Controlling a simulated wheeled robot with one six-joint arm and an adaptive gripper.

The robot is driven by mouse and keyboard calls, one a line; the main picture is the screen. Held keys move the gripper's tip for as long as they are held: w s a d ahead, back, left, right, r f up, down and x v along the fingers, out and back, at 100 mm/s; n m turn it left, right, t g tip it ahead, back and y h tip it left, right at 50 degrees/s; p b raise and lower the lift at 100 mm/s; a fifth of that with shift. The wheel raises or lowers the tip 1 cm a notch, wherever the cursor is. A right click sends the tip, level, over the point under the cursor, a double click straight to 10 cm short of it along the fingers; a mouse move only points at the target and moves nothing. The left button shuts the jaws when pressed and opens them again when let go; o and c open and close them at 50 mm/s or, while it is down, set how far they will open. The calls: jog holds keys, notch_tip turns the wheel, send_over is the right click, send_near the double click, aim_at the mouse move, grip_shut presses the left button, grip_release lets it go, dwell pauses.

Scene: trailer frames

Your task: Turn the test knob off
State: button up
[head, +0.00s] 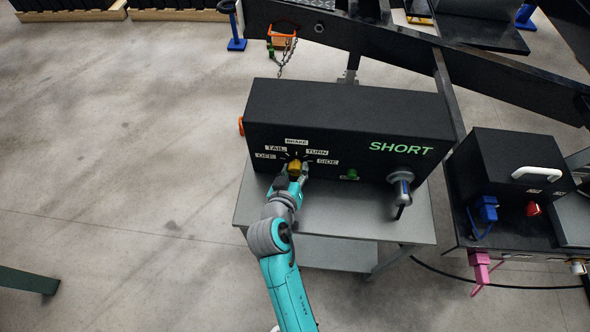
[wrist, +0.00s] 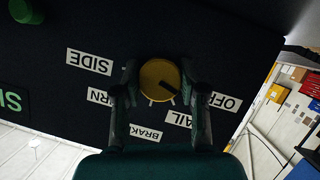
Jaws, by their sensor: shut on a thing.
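The round yellow test knob (head: 294,165) is on the front of the black box marked SHORT (head: 345,115). In the wrist view the knob (wrist: 159,76) sits between my two fingertips, and my gripper (wrist: 159,84) is shut on it. The dark mark on the knob points to the lower right there, toward the OFF (wrist: 224,101) and TAIL (wrist: 180,119) labels, closer to OFF. I cannot tell if it lines up exactly with OFF. The fingers partly cover the OFF, TAIL, TURN and BRAKE labels. In the head view my gripper (head: 291,178) meets the knob from below.
A green button (head: 352,174) and a silver plug connector (head: 401,187) are right of the knob. The box stands on a grey table (head: 340,225). A second black box (head: 510,165) with blue and red connectors stands at right. The floor at left is mostly clear.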

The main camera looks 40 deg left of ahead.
aim_at(299, 142)
jog(key=shift+n, duration=0.4)
jog(key=shift+h, duration=0.3)
jog(key=o, duration=1.2)
jog(key=shift+c, duration=0.2)
jog(key=shift+r, duration=0.1)
notch_tip(299, 142, up, 10)
jog(key=shift+f, duration=0.1)
